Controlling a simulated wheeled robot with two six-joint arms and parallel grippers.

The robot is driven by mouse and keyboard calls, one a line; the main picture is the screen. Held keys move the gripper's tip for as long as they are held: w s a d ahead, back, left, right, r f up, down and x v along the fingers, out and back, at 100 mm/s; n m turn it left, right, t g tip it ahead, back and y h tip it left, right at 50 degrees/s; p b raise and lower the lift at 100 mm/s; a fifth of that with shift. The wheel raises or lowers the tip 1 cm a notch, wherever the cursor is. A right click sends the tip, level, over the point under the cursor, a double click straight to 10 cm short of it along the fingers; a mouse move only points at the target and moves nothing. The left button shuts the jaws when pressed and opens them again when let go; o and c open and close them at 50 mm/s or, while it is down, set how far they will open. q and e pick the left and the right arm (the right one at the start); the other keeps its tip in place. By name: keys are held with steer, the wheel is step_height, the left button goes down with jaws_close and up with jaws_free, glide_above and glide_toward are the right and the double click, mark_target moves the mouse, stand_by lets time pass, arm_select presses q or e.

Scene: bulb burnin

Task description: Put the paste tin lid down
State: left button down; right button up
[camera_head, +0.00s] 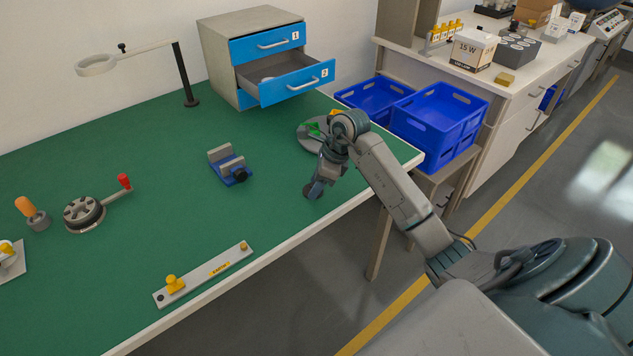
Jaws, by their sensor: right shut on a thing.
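My right gripper (318,185) reaches over the right front part of the green table (130,150), pointing down close to the front edge. It is shut on a small dark round thing, which looks like the paste tin lid (308,192). The lid is small and partly hidden by the fingers, and I cannot tell whether it touches the table top. I cannot make out the paste tin. My left gripper is not in view.
A grey round dish (307,138) lies behind my right wrist, partly hidden. A blue vise (229,166), a strip with yellow knobs (208,273) and a red-handled round fixture (85,214) stand on the table. A drawer (297,82) stands open at the back.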

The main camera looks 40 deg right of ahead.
steer(key=o, duration=0.9)
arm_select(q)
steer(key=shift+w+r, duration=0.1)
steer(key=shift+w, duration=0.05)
arm_select(e)
steer(key=shift+o, duration=0.2)
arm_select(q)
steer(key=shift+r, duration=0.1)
arm_select(e)
steer(key=shift+r, duration=0.15)
steer(key=shift+d+r, duration=0.25)
steer(key=shift+r, duration=0.1)
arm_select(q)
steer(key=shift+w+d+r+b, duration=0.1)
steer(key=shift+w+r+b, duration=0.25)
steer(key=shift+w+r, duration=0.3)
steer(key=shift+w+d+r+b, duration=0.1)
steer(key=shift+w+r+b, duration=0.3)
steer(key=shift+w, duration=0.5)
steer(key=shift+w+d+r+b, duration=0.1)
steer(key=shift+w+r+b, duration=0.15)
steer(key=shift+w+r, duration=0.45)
arm_select(e)
steer(key=v, duration=1.1)
steer(key=shift+s, duration=0.2)
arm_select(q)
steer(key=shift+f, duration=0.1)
arm_select(e)
steer(key=shift+a, duration=0.15)
